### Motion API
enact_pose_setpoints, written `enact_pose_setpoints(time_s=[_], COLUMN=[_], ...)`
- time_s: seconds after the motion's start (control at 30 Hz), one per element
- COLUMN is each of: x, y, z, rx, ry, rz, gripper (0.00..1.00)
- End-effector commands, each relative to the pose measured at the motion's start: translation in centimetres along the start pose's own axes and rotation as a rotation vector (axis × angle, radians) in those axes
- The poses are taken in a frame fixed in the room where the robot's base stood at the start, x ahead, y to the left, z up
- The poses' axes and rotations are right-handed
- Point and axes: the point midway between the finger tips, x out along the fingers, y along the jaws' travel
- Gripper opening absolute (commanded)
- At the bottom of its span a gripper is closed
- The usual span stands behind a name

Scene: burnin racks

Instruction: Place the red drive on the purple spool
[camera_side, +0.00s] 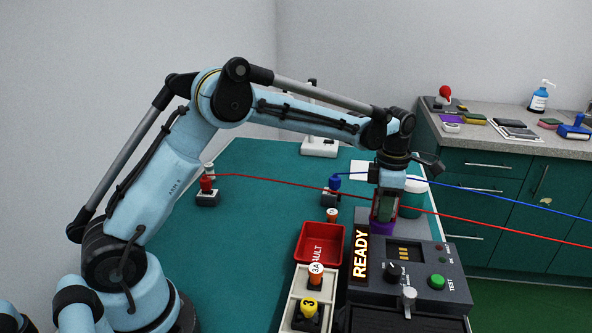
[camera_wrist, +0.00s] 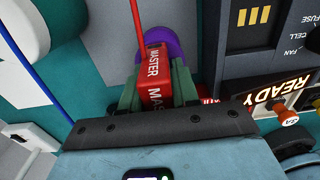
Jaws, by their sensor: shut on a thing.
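The red drive (camera_wrist: 153,72), marked MASTER, sits between the fingers of my gripper (camera_wrist: 157,88) in the wrist view. The purple spool (camera_wrist: 160,42) shows just beyond the drive's far end. In the side view my gripper (camera_side: 384,210) points down over the purple spool (camera_side: 382,228), close to its top. My gripper is shut on the drive. The fingers mostly hide the drive in the side view. I cannot tell whether the drive touches the spool.
A console (camera_side: 430,262) with a READY sign (camera_side: 360,262) stands right beside the spool. A red tray (camera_side: 322,258) and a pale rack (camera_side: 298,287) stand to the left. A red cable (camera_side: 290,184) and a blue cable (camera_side: 465,188) cross near my gripper. The teal table (camera_side: 250,240) is clear at left.

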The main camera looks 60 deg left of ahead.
Motion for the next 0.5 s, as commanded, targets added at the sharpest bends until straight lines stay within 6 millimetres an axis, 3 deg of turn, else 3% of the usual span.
enact_pose_setpoints(time_s=[0.03, 0.17, 0.5], x=[0.04, 0.02, -0.24], y=[0.0, 0.0, -0.01], z=[0.01, 0.01, -0.01], rx=[0.0, 0.0, 0.0], ry=[0.0, 0.0, 0.0], rz=[0.0, 0.0, 0.0], gripper=[0.34, 0.54, 0.55])
